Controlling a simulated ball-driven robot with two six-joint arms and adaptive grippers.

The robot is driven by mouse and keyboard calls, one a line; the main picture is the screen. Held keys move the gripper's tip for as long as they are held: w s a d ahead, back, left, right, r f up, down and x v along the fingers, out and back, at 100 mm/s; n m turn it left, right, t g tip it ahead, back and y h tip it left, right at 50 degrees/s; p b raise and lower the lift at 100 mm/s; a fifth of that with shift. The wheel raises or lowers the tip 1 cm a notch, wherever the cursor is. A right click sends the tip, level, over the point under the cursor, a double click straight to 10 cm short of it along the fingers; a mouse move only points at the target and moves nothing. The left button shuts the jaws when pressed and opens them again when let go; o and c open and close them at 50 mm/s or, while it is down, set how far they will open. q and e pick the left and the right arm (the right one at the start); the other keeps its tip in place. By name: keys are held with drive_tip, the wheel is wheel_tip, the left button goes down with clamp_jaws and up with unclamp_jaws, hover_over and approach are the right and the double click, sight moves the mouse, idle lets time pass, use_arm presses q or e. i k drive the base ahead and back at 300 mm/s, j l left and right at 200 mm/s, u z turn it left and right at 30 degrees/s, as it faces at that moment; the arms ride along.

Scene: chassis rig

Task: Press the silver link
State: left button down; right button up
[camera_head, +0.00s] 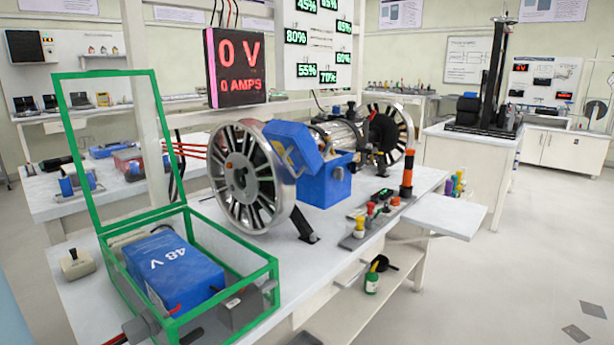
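The chassis rig (331,178) stands on a white bench, with a large silver spoked wheel (243,174) at its near end and a second wheel (408,135) at its far end. A silver cylindrical part (338,131) lies between the wheels beside blue housings. I cannot tell which part is the silver link; it may be small or hidden. Neither of my grippers is in view.
A green-framed case (262,275) with its clear lid raised holds a blue 48 V battery (175,271). A small switch box (77,264) sits left of it. Coloured knobs (360,227) line the bench's right side. The display (238,68) reads 0 V, 0 AMPS. Floor is clear at right.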

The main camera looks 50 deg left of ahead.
sight(329, 143)
drive_tip(key=u, duration=0.5)
drive_tip(key=j+u, duration=0.15)
drive_tip(key=u, duration=0.3)
drive_tip(key=j+u, duration=0.1)
drive_tip(key=u, duration=0.4)
drive_tip(key=i+l+z, duration=0.1)
drive_tip(key=z, duration=0.35)
drive_tip(key=i+l, duration=0.05)
drive_tip(key=l, duration=0.05)
